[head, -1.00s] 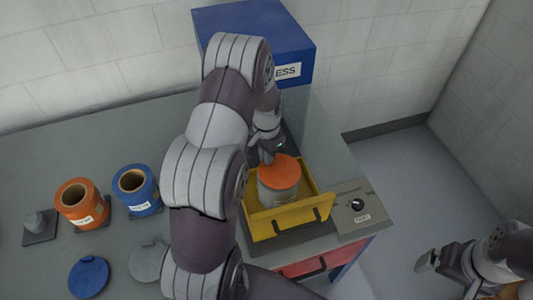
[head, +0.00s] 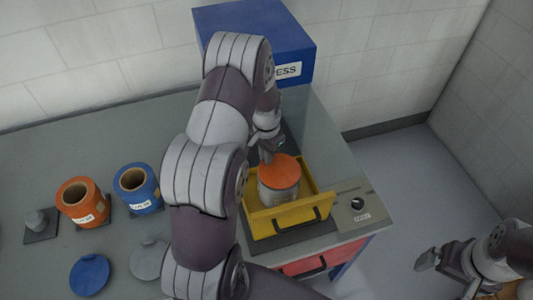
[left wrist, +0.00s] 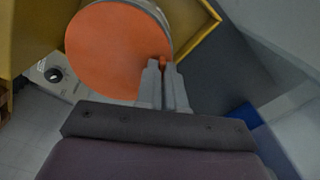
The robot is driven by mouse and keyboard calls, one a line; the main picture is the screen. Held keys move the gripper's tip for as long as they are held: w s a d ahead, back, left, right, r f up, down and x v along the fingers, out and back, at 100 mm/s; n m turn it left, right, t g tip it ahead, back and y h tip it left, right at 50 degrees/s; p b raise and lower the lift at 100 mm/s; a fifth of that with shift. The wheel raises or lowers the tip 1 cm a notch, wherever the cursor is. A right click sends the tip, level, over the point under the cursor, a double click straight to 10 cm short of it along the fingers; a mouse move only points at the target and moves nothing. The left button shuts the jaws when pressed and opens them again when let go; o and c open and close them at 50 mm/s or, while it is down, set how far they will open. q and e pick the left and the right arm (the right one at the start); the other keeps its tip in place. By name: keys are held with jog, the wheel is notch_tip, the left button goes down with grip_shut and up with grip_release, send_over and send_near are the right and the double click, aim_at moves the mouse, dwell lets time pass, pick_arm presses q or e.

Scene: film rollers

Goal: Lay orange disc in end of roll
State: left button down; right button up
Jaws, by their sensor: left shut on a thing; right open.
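The orange disc (head: 279,170) shows over the top of a grey roll (head: 279,190) that stands upright in the yellow drawer (head: 262,226). In the left wrist view the disc (left wrist: 112,50) is flat and large, and part of the grey roll's rim (left wrist: 160,14) shows past its edge. My left gripper (left wrist: 164,64) is shut on the disc's small orange tab; in the head view it (head: 267,156) is partly hidden by my arm. I cannot tell whether the disc rests fully on the roll. My right gripper (head: 428,262) is open and empty, off to the right.
An orange roll (head: 82,203) and a blue roll (head: 137,189) stand at the left. A blue disc (head: 90,275) and a grey disc (head: 148,260) lie in front. A blue press box (head: 245,40) stands behind. A panel with a knob (head: 352,208) is right of the drawer.

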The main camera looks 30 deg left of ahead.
pick_arm(q)
jog(key=c, duration=0.6)
grip_release()
jog(key=shift+r+p, duration=2.9)
jog(key=shift+r, duration=0.65)
